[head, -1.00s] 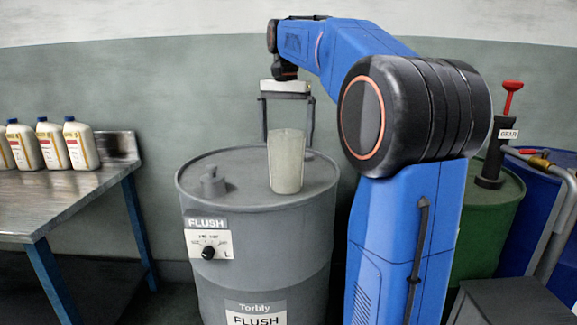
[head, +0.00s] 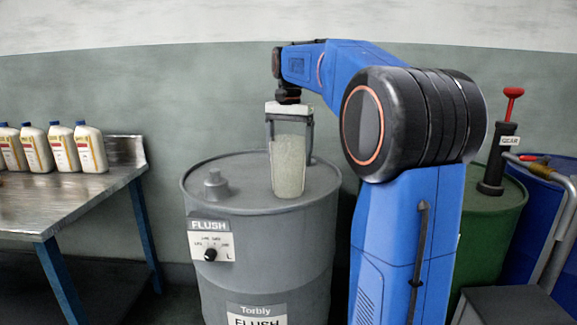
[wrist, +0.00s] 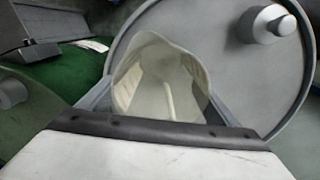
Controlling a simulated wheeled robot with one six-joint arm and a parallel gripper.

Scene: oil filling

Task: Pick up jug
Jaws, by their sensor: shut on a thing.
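The jug (head: 288,175) is a translucent, pale, tall container standing upright on top of the grey FLUSH drum (head: 240,180). My gripper (head: 290,152) is above it, pointing down, with one finger on each side of the jug's upper part. It is shut on the jug. In the wrist view I look down into the jug's open mouth (wrist: 160,75), with the dark fingers flanking it. The jug's base appears to rest on the drum top. Its lower part is hidden in the wrist view.
A grey cap (head: 215,184) sticks up on the drum left of the jug. A metal table (head: 60,205) with several white bottles (head: 90,148) stands at left. A green drum (head: 495,225) with a red-handled pump (head: 497,150) stands at right.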

